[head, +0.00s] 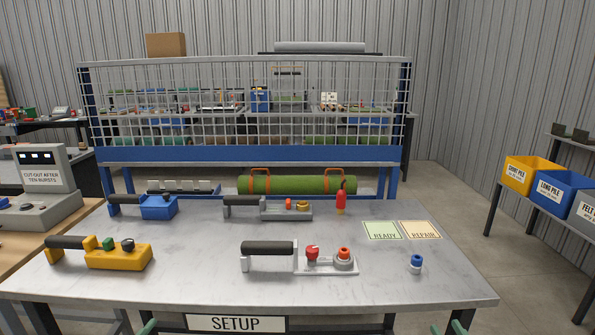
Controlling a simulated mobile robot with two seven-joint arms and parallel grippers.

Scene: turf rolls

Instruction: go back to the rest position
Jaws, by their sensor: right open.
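My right gripper (447,328) shows only as two green fingertips at the bottom edge, right of centre. They are apart with nothing seen between them, in front of the grey table (200,278). My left gripper (148,327) shows as a small green tip at the bottom edge, left of centre; the rest is cut off, so its opening cannot be judged. Both tips are below the table's front edge. The arms are out of view.
On the table stand a yellow tool (120,258), a blue tool (158,207), two grey tools with black handles (330,265) (285,213), a red bottle (341,200) and a blue-topped piece (416,263). A green roll (300,184) lies behind.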

